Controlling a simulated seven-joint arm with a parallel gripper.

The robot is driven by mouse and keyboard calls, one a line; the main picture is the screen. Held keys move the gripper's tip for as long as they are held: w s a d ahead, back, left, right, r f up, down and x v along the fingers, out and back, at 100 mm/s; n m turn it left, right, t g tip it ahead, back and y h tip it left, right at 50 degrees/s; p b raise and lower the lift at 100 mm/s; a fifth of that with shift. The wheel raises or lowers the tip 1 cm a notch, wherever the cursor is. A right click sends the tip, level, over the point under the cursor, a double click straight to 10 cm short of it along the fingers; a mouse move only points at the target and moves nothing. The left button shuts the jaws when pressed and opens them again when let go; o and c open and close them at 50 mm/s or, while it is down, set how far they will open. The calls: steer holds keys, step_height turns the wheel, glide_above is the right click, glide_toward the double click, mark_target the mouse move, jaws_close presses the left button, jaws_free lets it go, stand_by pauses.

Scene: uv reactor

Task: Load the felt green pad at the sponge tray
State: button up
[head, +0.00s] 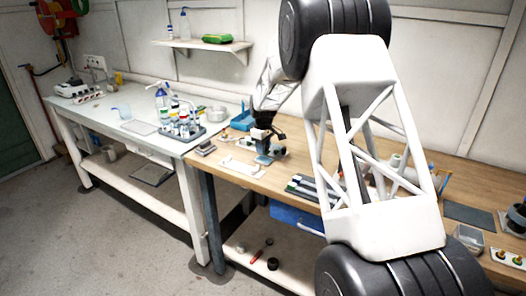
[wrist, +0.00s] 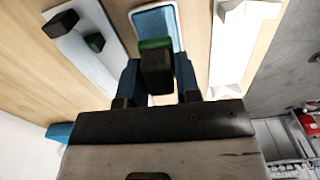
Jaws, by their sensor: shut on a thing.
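My gripper (wrist: 157,84) is shut on a dark block with a green strip at its far edge, which I take to be the felt green pad (wrist: 156,46). In the wrist view the pad is in front of a shallow blue tray with a pale rim (wrist: 176,14), likely the sponge tray. The pad overlaps the tray's near part in the picture; I cannot tell whether they touch. In the head view my gripper (head: 266,142) is over the wooden bench, just above the small blue tray (head: 263,160). The pad is too small to make out there.
A pale plate (wrist: 98,68) with a black block (wrist: 60,23) and a dark green block (wrist: 95,42) lies left of the tray in the wrist view. A white holder (wrist: 232,50) lies to the right. A bottle rack (head: 182,133) stands on the white bench.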

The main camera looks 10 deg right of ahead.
steer(key=shift+r, duration=1.85)
steer(key=shift+a+r, duration=0.1)
steer(key=s+a+r+m, duration=0.4)
steer(key=a+r+m, duration=0.2)
steer(key=r+m, duration=0.1)
steer(key=shift+s+r+m, duration=0.2)
steer(key=shift+s+m, duration=0.1)
steer(key=shift+m, duration=0.4)
